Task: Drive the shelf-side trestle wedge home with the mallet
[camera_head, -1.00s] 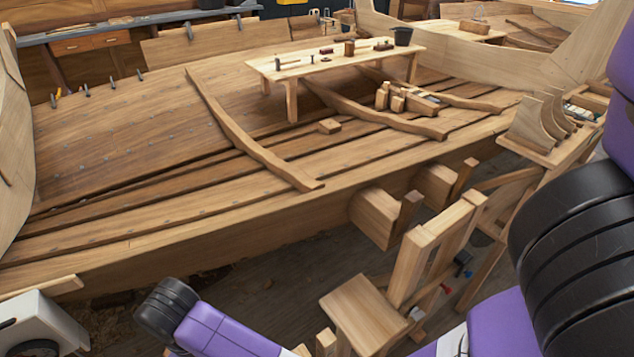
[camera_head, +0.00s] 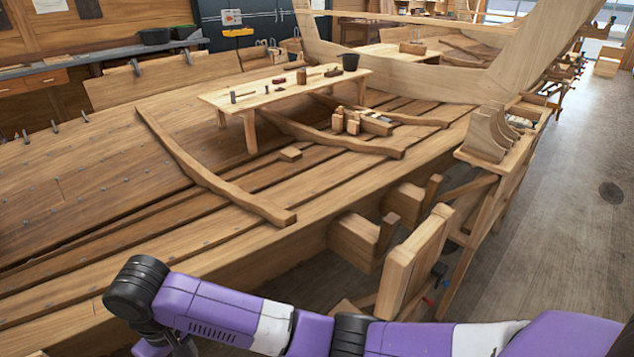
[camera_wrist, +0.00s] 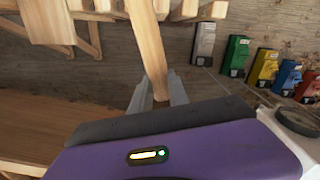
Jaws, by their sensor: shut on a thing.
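In the wrist view, my gripper (camera_wrist: 158,88) is shut on the end of a pale wooden bar (camera_wrist: 148,45). The bar looks like the mallet's handle; no mallet head shows, as the bar runs out of the top edge. In the head view my gripper is below the frame and only my arm shows. Two upright wooden pieces that look like wedges stand against heavy beam ends beside the hull: a nearer one (camera_head: 388,232) and a farther one (camera_head: 431,192). I cannot tell which is the shelf-side wedge, nor how deep either sits.
A wooden trestle frame (camera_head: 412,262) stands close by the beam ends. A shelf stand (camera_head: 478,160) carries curved wooden pieces. A low table (camera_head: 285,88) with small tools stands on the hull planking (camera_head: 200,150). Coloured boxes (camera_wrist: 237,52) lie on the floor. Open floor (camera_head: 570,230) is at right.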

